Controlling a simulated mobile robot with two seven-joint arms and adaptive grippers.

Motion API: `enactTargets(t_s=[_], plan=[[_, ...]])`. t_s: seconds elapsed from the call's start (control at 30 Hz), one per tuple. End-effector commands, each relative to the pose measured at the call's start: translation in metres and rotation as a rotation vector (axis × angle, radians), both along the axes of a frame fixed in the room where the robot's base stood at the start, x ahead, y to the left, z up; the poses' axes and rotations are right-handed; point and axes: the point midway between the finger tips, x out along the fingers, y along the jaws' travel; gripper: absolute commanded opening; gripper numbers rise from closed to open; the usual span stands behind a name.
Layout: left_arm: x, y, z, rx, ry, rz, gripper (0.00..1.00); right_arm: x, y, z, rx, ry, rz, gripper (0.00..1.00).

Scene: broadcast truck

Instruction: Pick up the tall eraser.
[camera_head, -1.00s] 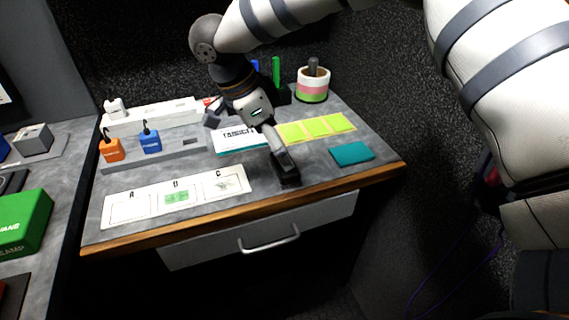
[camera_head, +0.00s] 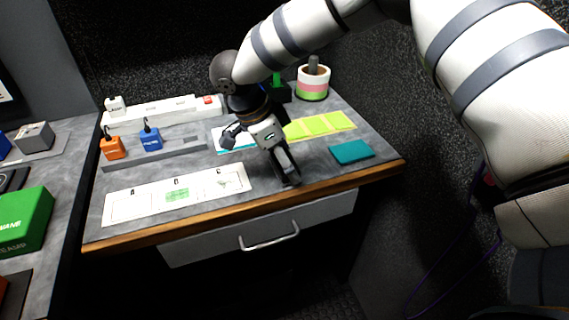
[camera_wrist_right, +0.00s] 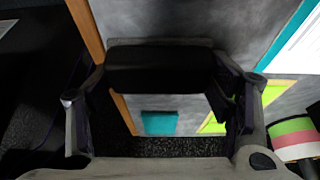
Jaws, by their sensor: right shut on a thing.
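My right gripper (camera_head: 284,172) reaches down to the front part of the desk, left of the teal pad. In the right wrist view, a dark block with a grey edge, which I take to be the tall eraser (camera_wrist_right: 160,68), spans the space between the two fingers, and the gripper is shut on it. In the head view the fingers mostly hide the eraser, and I cannot tell whether it touches the desktop. My left gripper is in neither view.
A teal pad (camera_head: 351,151) lies to the right, and yellow-green notes (camera_head: 320,126) behind. A white card strip (camera_head: 150,200) lies to the left. Orange (camera_head: 112,148) and blue (camera_head: 151,140) tagged blocks stand behind it. A tape stack (camera_head: 313,84) stands at the back right.

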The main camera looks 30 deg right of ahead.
Motion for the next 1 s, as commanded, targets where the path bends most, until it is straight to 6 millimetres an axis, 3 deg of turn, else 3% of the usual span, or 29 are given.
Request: enactTargets(t_s=[0.17,0.37,0.6,0.8,1.0], plan=[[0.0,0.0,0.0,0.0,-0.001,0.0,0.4,0.0,0.0,0.004,0.001,-0.002,-0.001,0.45],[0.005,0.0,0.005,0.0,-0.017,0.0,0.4,-0.002,0.002,0.04,0.002,-0.006,0.001,0.45],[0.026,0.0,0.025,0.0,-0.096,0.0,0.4,-0.053,0.037,0.107,0.0,-0.015,0.006,0.45],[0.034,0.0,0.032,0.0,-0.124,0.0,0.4,-0.096,0.067,0.124,-0.001,-0.006,0.004,0.45],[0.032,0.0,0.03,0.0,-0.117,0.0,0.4,-0.114,0.079,0.129,0.0,0.001,0.001,0.45]])
